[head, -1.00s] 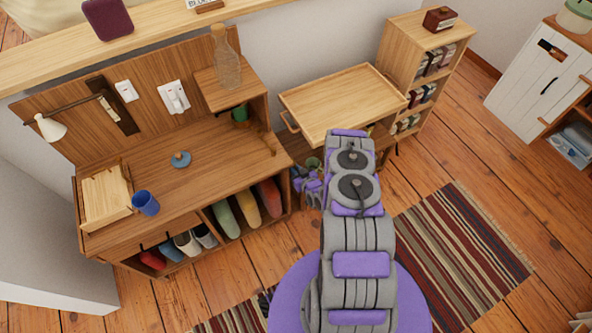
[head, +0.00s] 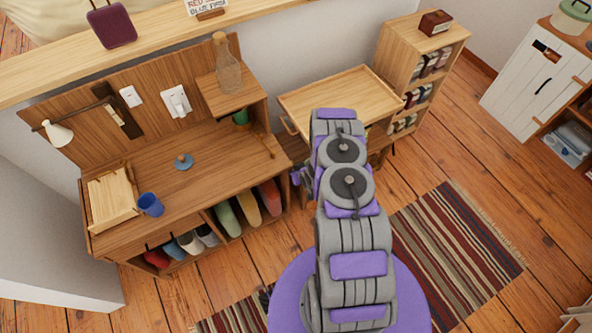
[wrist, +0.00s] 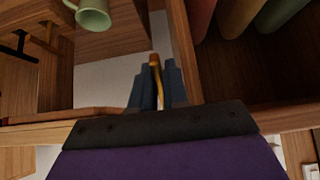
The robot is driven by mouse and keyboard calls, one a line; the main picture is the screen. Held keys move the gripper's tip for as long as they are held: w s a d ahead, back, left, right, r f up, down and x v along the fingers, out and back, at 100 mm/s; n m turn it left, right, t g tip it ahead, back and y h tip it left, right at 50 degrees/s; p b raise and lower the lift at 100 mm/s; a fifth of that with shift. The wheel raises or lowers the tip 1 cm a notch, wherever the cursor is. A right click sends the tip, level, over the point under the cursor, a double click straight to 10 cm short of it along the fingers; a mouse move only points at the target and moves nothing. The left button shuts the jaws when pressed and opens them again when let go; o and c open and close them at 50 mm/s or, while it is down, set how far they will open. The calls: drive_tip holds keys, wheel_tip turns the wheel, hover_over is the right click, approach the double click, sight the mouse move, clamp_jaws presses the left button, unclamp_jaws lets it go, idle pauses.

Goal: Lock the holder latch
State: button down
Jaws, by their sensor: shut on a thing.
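In the wrist view my gripper (wrist: 156,80) is shut on a thin brass-coloured piece (wrist: 155,63) with an orange-brown end, which sticks out between the dark fingertips. It looks like part of a latch, but I cannot tell whether it is locked. A wooden edge (wrist: 181,55) runs close beside the right finger. In the head view my arm hides most of the gripper and the held piece, near the right end of the wooden bench (head: 215,150).
A green mug (wrist: 93,16) is near the wrist view's top. On the bench are a blue cup (head: 150,204), a wooden tray (head: 112,200) and a glass bottle (head: 227,68) on a raised shelf. A tray-topped table (head: 340,98) stands behind my arm. A striped rug (head: 458,240) lies right.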

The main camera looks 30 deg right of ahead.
drive_tip(key=shift+s+r+g, duration=0.15)
drive_tip(key=shift+r+g, duration=0.2)
drive_tip(key=shift+g, duration=0.65)
drive_tip(key=c, duration=1.5)
unclamp_jaws()
drive_tip(key=shift+r, duration=0.1)
drive_tip(key=p+v, duration=0.3)
drive_tip(key=v, duration=1.4)
drive_tip(key=shift+d+r, duration=0.1)
